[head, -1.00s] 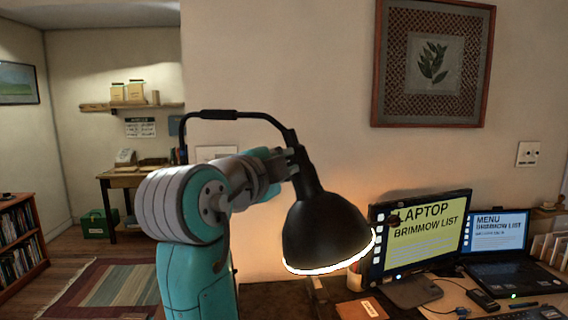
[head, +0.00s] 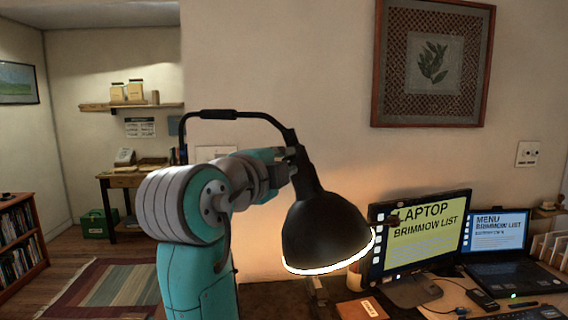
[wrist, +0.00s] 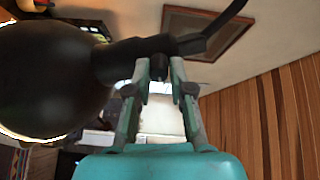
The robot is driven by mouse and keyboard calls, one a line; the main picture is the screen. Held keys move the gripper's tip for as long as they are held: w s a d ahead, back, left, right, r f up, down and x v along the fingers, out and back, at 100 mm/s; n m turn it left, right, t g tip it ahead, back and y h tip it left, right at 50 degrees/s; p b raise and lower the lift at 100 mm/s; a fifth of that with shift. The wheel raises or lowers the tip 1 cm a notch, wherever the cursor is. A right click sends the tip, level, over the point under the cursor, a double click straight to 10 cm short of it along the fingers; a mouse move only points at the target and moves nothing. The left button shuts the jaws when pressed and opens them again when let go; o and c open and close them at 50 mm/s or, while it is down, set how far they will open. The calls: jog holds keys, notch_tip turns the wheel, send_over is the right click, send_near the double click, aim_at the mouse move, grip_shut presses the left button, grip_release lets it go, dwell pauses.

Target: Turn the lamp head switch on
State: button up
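The black desk lamp's head (head: 326,228) hangs shade down in front of the wall, with a bright glowing rim. It fills the left of the wrist view (wrist: 50,80). A short dark knob, the apparent switch (wrist: 158,67), sticks out from the lamp's neck in the wrist view. My gripper (wrist: 159,62) reaches the neck, its two fingers on either side of this knob. The fingers are parted, with small gaps seeming to show beside the knob; contact is unclear. In the head view my wrist partly hides the gripper (head: 294,156) at the neck.
The lamp's curved arm (head: 262,116) arches above my wrist. A monitor (head: 420,235) and a laptop (head: 500,240) stand on the desk to the right. A framed picture (head: 432,62) hangs on the wall. A small box (head: 361,309) lies below the lamp.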

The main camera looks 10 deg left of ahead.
jog(key=o, duration=0.3)
jog(key=shift+s, duration=0.1)
jog(key=v, duration=1.1)
jog(key=shift+s, duration=0.4)
jog(key=shift+a, duration=0.1)
